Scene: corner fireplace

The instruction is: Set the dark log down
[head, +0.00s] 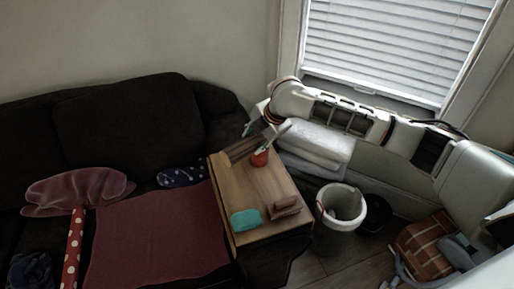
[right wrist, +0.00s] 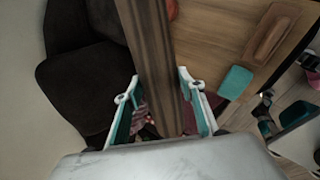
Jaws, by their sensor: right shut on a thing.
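The dark log (head: 240,149) is a brown wooden length at the far left end of the wooden table (head: 262,192), beside a red cup (head: 260,158). My right gripper (head: 264,131) reaches down over it from the window side. In the right wrist view the log (right wrist: 152,50) runs up from between the fingers of the right gripper (right wrist: 162,108), which are shut on it. I cannot tell whether the log touches the tabletop. My left gripper is not in view.
A teal item (head: 246,219) and a small brown wooden piece (head: 285,208) lie at the table's near end. The middle of the tabletop is bare. A dark sofa (head: 130,125) stands left, a white bin (head: 340,207) right.

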